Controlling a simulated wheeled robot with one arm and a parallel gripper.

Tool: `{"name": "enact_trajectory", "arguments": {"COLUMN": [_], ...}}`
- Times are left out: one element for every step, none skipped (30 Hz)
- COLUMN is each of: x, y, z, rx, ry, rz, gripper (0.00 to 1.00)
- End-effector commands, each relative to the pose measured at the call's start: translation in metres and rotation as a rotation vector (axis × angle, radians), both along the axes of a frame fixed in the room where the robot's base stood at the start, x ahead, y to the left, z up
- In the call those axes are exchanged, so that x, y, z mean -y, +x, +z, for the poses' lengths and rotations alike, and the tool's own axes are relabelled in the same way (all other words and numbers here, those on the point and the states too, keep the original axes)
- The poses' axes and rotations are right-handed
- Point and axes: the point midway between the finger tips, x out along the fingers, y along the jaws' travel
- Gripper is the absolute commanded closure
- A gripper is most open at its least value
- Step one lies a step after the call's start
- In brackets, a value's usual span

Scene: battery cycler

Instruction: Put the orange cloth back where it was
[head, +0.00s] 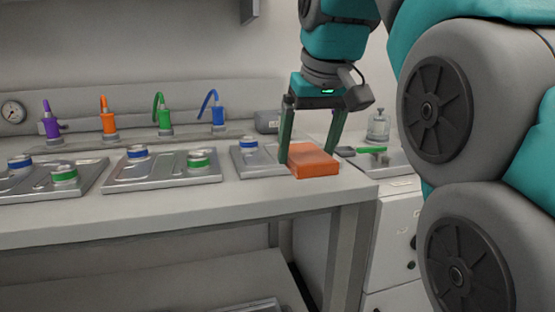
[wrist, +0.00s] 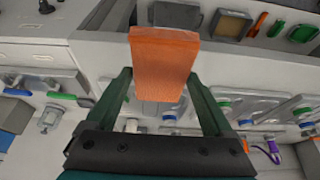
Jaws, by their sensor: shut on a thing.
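The orange cloth (head: 314,161) is a folded, block-shaped pad at the right end of the bench in the head view. My gripper (head: 306,154) points down over it, with one finger on each side, and is shut on it. In the wrist view the cloth (wrist: 163,66) sticks out from between the two fingers of my gripper (wrist: 159,78). In the head view its underside appears at or just above the bench top; I cannot tell if it touches.
The bench (head: 200,208) carries metal trays (head: 160,170) with blue- and green-banded cells left of the cloth. Coloured connectors (head: 165,122) stand behind them. A sink unit (head: 395,160) with a green-handled brush (head: 370,150) and a glass bottle (head: 378,127) is at the right, past the bench edge.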

Motion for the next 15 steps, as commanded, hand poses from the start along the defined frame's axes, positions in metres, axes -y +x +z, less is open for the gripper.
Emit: {"name": "enact_trajectory", "arguments": {"x": [-0.007, -0.011, -0.017, -0.021, -0.025, -0.029, -0.033, -0.035, -0.039, -0.041, -0.042, -0.044, -0.045, -0.046, -0.047], "y": [0.01, 0.015, 0.022, 0.027, 0.032, 0.037, 0.041, 0.044, 0.049, 0.051, 0.053, 0.056, 0.057, 0.057, 0.058], "z": [0.001, 0.001, -0.001, -0.002, -0.002, -0.003, -0.004, -0.004, -0.004, -0.004, -0.005, -0.005, -0.005, -0.005, -0.006], "rx": [0.001, 0.001, 0.0, -0.001, 0.0, 0.0, 0.0, 0.0, 0.001, 0.001, 0.002, 0.002, 0.002, 0.002, 0.002], "ry": [-0.001, -0.001, -0.002, -0.002, -0.002, -0.002, -0.002, -0.001, -0.001, -0.001, 0.0, 0.0, 0.0, 0.0, 0.0], "rz": [0.001, 0.001, 0.001, 0.001, 0.0, 0.0, 0.001, 0.001, 0.001, 0.0, 0.0, 0.0, 0.0, 0.0, 0.0], "gripper": [0.77, 0.77, 0.77, 0.77, 0.77, 0.77, 0.77, 0.77, 0.77, 0.77, 0.77, 0.77, 0.77, 0.77, 0.77]}}
